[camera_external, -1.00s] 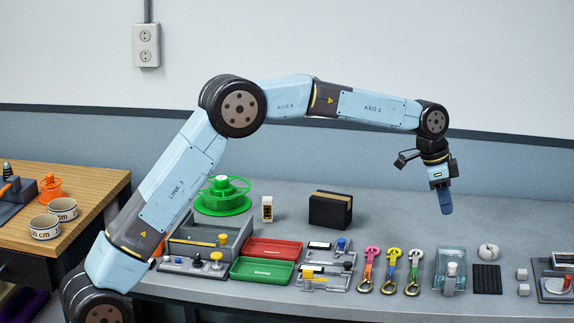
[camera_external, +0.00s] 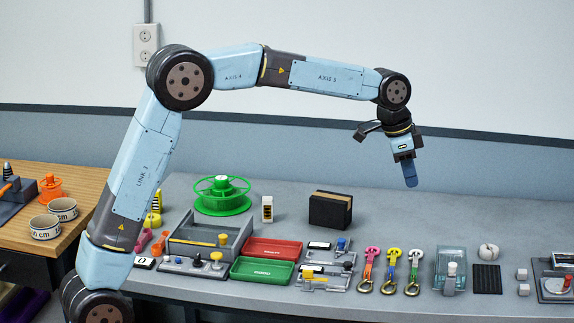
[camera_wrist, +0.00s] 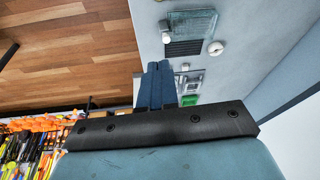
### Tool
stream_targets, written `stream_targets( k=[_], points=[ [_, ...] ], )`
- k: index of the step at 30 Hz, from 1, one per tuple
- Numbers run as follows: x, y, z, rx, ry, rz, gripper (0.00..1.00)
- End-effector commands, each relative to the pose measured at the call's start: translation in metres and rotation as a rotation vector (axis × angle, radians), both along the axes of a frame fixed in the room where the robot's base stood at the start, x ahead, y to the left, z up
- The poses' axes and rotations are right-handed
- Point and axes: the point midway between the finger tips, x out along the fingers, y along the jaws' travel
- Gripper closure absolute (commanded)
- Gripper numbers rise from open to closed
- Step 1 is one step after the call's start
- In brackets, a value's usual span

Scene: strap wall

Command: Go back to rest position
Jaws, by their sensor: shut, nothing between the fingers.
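My gripper (camera_external: 410,174) is shut and empty. It hangs in the air above the grey table, pointing down, to the right of the black box and well above the straps. In the wrist view its blue fingers (camera_wrist: 155,84) are together with nothing between them. My arm reaches from the lower left, bent at a high elbow, with its forearm nearly level.
On the table (camera_external: 400,215) stand a green reel (camera_external: 222,196), a black box (camera_external: 330,210), red (camera_external: 274,248) and green trays (camera_external: 262,271), several hook straps (camera_external: 390,270) and a clear box (camera_external: 450,268). A wooden table (camera_external: 90,185) is at left. The air around my gripper is clear.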

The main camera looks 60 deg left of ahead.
Motion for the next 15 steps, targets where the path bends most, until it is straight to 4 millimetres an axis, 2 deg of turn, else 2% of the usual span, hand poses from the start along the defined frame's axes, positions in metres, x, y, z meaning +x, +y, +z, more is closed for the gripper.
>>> stream_targets(
  k=[1,6,15],
  points=[
    [-0.016,0.005,0.011,0.004,-0.008,0.018,1.00],
    [-0.063,0.023,0.036,0.013,-0.025,0.083,1.00],
    [-0.153,0.054,0.065,0.016,-0.058,0.203,1.00]
  ],
)
